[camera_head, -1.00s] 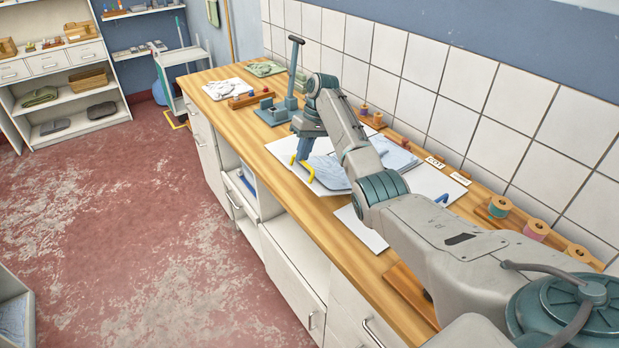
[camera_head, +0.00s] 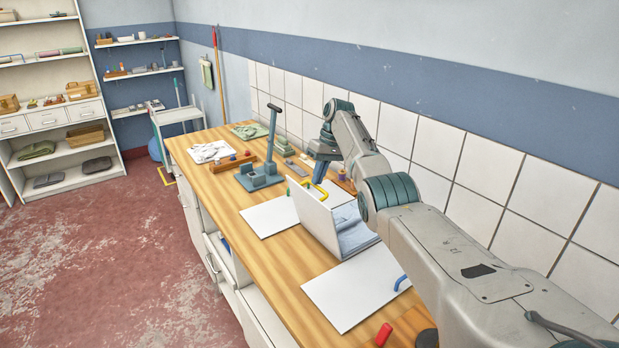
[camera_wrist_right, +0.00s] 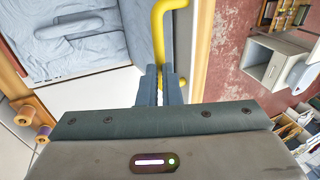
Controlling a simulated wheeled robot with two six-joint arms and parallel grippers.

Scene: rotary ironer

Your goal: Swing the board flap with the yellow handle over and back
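The board flap with the yellow handle is a white panel (camera_head: 314,214) standing steeply tilted on the worktop. Its yellow handle (camera_head: 320,190) is at its upper edge; the handle also shows in the right wrist view (camera_wrist_right: 158,35). My right gripper (camera_head: 317,178) is at the handle, and in the wrist view its fingers (camera_wrist_right: 160,85) are closed around it. My left gripper is not in view.
A white panel with a blue handle (camera_head: 345,292) lies flat in front, and another white panel (camera_head: 268,218) lies flat to the left. A grey-blue stand with a post (camera_head: 262,175) and a wooden block (camera_head: 232,162) are farther left. The tiled wall borders the worktop.

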